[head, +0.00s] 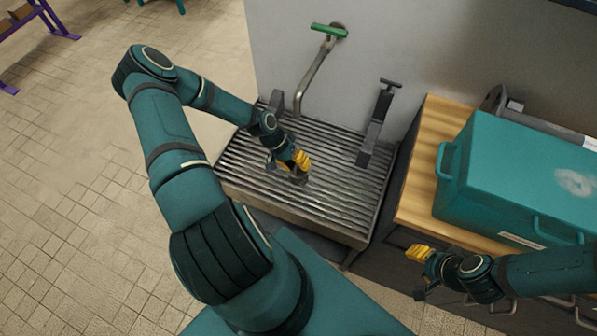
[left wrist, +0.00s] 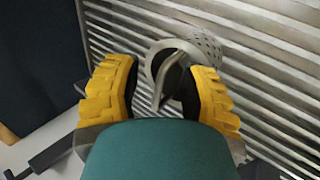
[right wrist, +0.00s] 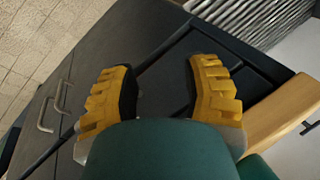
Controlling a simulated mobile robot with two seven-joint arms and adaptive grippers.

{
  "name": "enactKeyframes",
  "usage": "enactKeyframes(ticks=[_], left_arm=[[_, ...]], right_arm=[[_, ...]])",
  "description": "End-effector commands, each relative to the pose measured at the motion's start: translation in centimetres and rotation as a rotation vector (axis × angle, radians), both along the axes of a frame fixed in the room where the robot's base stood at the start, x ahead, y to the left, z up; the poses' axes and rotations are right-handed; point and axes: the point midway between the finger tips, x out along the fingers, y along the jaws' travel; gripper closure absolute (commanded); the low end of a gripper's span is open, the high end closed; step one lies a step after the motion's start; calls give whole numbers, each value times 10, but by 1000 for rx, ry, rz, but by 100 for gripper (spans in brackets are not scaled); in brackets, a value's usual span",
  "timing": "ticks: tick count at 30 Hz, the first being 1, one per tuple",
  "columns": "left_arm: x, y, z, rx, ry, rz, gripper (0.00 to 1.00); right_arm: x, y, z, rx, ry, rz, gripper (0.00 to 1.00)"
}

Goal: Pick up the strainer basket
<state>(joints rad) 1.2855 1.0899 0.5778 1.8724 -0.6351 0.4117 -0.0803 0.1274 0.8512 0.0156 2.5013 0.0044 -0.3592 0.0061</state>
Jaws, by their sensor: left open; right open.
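The strainer basket (left wrist: 206,47) is a grey metal cup with a perforated wall, a rim ring and a bail handle (left wrist: 159,86). It lies on the slatted drain grate (head: 338,203). In the left wrist view its handle and rim are between the two yellow fingers of my left gripper (left wrist: 160,92), which is open. In the head view my left gripper (head: 295,163) is low over the grate and hides most of the basket. My right gripper (right wrist: 163,92) is open and empty. In the head view the right gripper (head: 418,270) is in front of the wooden bench.
A bent pipe (head: 313,75) with a green handle (head: 329,31) comes from the wall above the grate. A dark upright bracket (head: 377,125) stands on the grate's right side. A teal box (head: 525,165) sits on the wooden bench top (head: 420,180). The tiled floor (head: 70,200) at left is clear.

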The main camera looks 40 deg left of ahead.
Motion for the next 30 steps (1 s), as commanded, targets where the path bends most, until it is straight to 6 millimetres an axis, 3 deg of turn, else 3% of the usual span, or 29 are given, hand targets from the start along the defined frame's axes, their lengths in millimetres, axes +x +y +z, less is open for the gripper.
enactKeyframes(ticks=[1,4,5,21,25,30], left_arm=[[0,0,0,0,0,0,63],[0,0,0,0,0,0,98],[0,0,0,0,0,0,100],[0,0,3,0,-1,-1,100],[0,1,18,2,-2,-1,100],[0,1,52,3,-2,-3,100]], right_arm=[[0,0,0,0,0,0,53],[0,0,0,0,0,0,53],[0,0,0,0,0,0,53],[0,0,1,0,-1,0,53],[1,0,4,0,-2,-2,53],[3,-1,10,-2,-6,-6,53]])
